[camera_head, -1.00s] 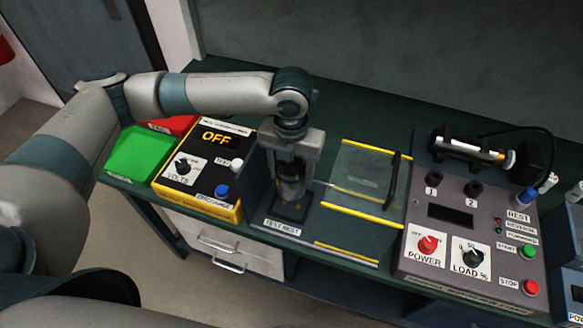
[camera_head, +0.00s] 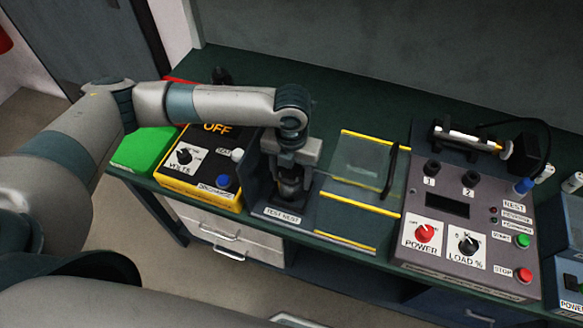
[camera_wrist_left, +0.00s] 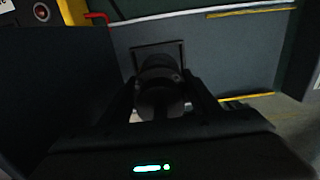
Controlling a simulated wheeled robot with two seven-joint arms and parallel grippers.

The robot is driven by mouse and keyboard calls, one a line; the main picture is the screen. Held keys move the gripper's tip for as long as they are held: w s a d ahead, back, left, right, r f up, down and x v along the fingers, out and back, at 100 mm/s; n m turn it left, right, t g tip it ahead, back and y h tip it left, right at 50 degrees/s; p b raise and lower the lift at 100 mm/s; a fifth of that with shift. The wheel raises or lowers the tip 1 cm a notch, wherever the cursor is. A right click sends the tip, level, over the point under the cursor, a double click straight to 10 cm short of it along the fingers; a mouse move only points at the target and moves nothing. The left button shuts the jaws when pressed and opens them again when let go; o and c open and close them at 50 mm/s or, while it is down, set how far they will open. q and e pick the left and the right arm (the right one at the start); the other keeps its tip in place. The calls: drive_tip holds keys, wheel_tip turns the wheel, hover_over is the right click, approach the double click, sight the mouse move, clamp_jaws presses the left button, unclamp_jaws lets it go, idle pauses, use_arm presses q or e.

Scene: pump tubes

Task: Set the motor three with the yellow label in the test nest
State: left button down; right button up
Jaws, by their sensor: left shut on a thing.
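My left gripper (camera_head: 292,172) points straight down over the test nest (camera_head: 282,214). It is shut on a dark, round motor (camera_head: 290,188), which is upright and low at the nest. The motor (camera_wrist_left: 158,85) also shows between the fingers in the left wrist view, with the nest's square frame (camera_wrist_left: 158,45) just beyond it. I cannot tell whether the motor touches the bottom of the nest. No yellow label can be seen on it; the gripper and shadow hide much of it. My right gripper is not in view.
A dark upright panel stands just left of the nest, beside the yellow-edged volts box (camera_head: 198,199). A clear cover with a dark handle (camera_head: 389,172) lies to the right. The grey control box (camera_head: 465,235) is farther right. A green pad (camera_head: 143,148) is at left.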

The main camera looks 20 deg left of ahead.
use_arm(q)
drive_tip(key=shift+f, duration=0.35)
drive_tip(key=shift+f, duration=0.15)
drive_tip(key=c, duration=0.6)
unclamp_jaws()
drive_tip(key=shift+s, duration=0.1)
drive_tip(key=shift+c, duration=0.2)
drive_tip(key=shift+r, duration=0.25)
wheel_tip(320, 180, up, 10)
drive_tip(key=shift+r+b, duration=0.1)
drive_tip(key=shift+b, duration=1.05)
drive_tip(key=shift+r, duration=0.7)
